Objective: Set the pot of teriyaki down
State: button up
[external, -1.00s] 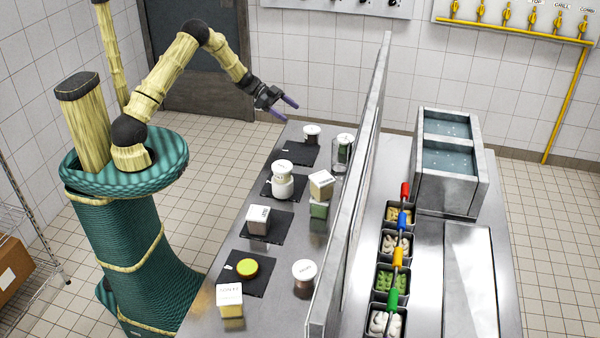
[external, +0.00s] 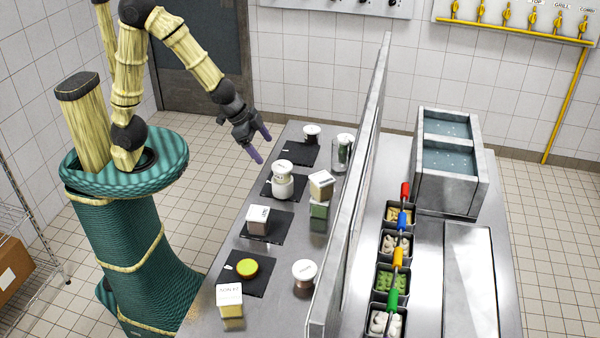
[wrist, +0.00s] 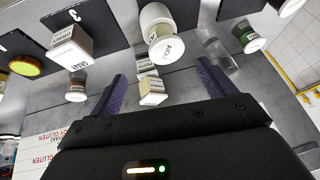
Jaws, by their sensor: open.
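My gripper (external: 260,144) is open and empty, above the counter's left edge near the far end. In the wrist view its two purple fingers (wrist: 162,72) stand apart with nothing held between them. I cannot tell for sure which pot is the teriyaki.
A white jar (external: 282,182), a box (external: 257,219) and a green-topped round pot (external: 247,267) sit on other mats. A stacked box (external: 321,185), a clear glass (external: 338,157) and a yellow-based box (external: 230,298) stand on steel. A tall divider (external: 350,200) bounds the right.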

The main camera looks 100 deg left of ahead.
jog(key=s+d+g+h, duration=0.1)
jog(key=s+d+g, duration=0.2)
jog(key=s+d, duration=0.6)
jog(key=shift+s+d+f+h, duration=0.3)
jog(key=shift+s, duration=0.6)
